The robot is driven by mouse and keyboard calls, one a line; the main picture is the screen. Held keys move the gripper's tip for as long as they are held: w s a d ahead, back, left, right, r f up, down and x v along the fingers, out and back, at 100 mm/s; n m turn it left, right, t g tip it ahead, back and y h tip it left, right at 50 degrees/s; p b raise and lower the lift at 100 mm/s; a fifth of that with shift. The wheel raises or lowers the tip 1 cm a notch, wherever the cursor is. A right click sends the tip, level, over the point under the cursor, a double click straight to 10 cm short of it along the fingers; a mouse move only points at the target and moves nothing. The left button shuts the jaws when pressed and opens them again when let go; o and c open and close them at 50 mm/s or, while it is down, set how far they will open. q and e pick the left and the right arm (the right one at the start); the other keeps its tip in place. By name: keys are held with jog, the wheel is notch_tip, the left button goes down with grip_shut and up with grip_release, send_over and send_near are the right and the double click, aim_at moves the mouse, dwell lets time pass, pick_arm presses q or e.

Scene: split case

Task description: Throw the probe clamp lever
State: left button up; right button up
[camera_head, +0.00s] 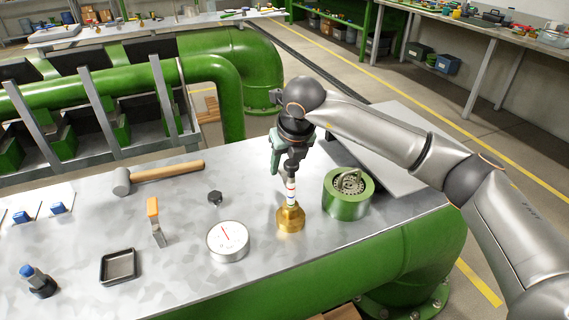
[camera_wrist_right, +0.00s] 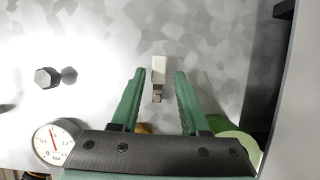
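My right gripper (camera_head: 291,172) hangs over the bench from the right-hand arm, above a brass hex fitting (camera_head: 290,219). A thin white probe with red bands (camera_head: 291,190) stands upright in the fitting. In the right wrist view my right gripper (camera_wrist_right: 160,75) has its two green fingers apart. A pale block with a small grey end (camera_wrist_right: 158,72) shows between them, with gaps on both sides; I cannot tell whether it is the clamp lever. The brass fitting (camera_wrist_right: 145,128) is mostly hidden behind the palm there. My left gripper is not in view.
A green cylinder (camera_head: 347,207) stands right of the fitting. A round gauge (camera_head: 228,240) and black knob (camera_head: 215,197) lie left. Further left are an orange-handled tool (camera_head: 153,209), a mallet (camera_head: 160,176), a black tray (camera_head: 118,266) and a blue-topped part (camera_head: 36,280).

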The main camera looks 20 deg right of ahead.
jog(key=shift+o, duration=0.6)
jog(key=v, duration=1.2)
jog(key=shift+r, duration=0.3)
